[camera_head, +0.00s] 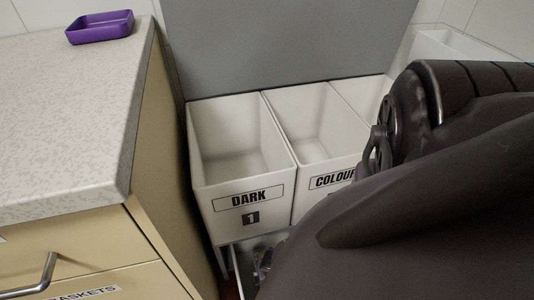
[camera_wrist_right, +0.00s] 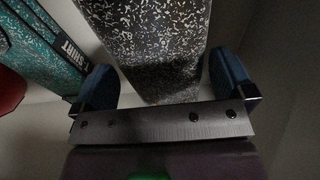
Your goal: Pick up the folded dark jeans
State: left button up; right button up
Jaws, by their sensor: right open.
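In the right wrist view my right gripper (camera_wrist_right: 161,72) is open, with a blue fingertip on each side. A long black-and-white speckled block (camera_wrist_right: 150,32) stretches between and beyond the fingers. A gap shows on its left side, and whether either finger touches it is unclear. It may be the folded dark jeans, but no label on it shows. In the head view my right arm covers the right side and the gripper is hidden. My left gripper is not in view.
A teal speckled block (camera_wrist_right: 38,40) labelled T-SHIRT and a red thing (camera_wrist_right: 10,90) lie left in the wrist view. In the head view are a white bin (camera_head: 242,186) labelled DARK, a bin (camera_head: 318,165) labelled COLOUR, and a counter (camera_head: 70,110) with a purple tray (camera_head: 100,28).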

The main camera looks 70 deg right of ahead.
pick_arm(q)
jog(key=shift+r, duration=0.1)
pick_arm(e)
jog(key=shift+w+f, duration=0.15)
jog(key=c, duration=1)
jog(key=shift+c, duration=0.2)
jog(key=shift+w+r+p, duration=0.1)
jog(key=shift+r+p, duration=0.25)
jog(key=shift+r, duration=0.1)
jog(key=r+p, duration=0.1)
jog(key=r, duration=0.1)
jog(key=r+p, duration=0.2)
jog(key=r, duration=0.1)
jog(key=r+p, duration=0.2)
jog(key=r, duration=0.1)
jog(key=shift+w, duration=0.25)
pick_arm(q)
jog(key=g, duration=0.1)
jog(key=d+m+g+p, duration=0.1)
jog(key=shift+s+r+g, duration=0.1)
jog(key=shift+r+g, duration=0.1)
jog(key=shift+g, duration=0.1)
pick_arm(e)
jog(key=shift+s+r, duration=0.3)
jog(key=shift+r, duration=0.3)
jog(key=shift+s+d, duration=0.1)
